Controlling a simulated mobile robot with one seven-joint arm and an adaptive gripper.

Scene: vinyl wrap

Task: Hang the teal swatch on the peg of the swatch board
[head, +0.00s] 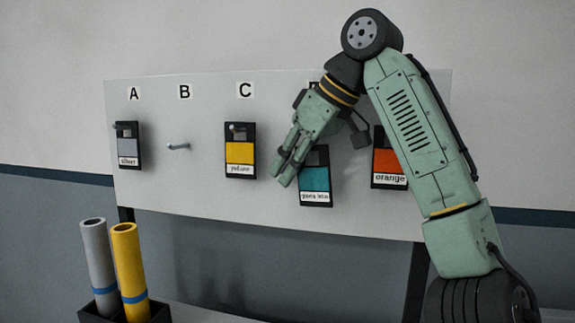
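The swatch board (205,195) is a pale upright panel with lettered positions. The teal swatch (314,179) is a black-framed card with a white label, upright in the column right of C. It sits lower than the other swatches. My gripper (281,168) is at its upper left, fingers pointing down and left. One finger meets or overlaps the card's upper left edge; whether it grips it I cannot tell. The peg under B (178,147) is bare and sticks out. Any peg behind the teal swatch is hidden.
The silver swatch (128,146) hangs under A and the yellow swatch (240,152) under C. The orange swatch (389,167) is partly behind my arm. A dark box (95,315) with a grey roll (97,255) and a yellow roll (129,260) stands at lower left.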

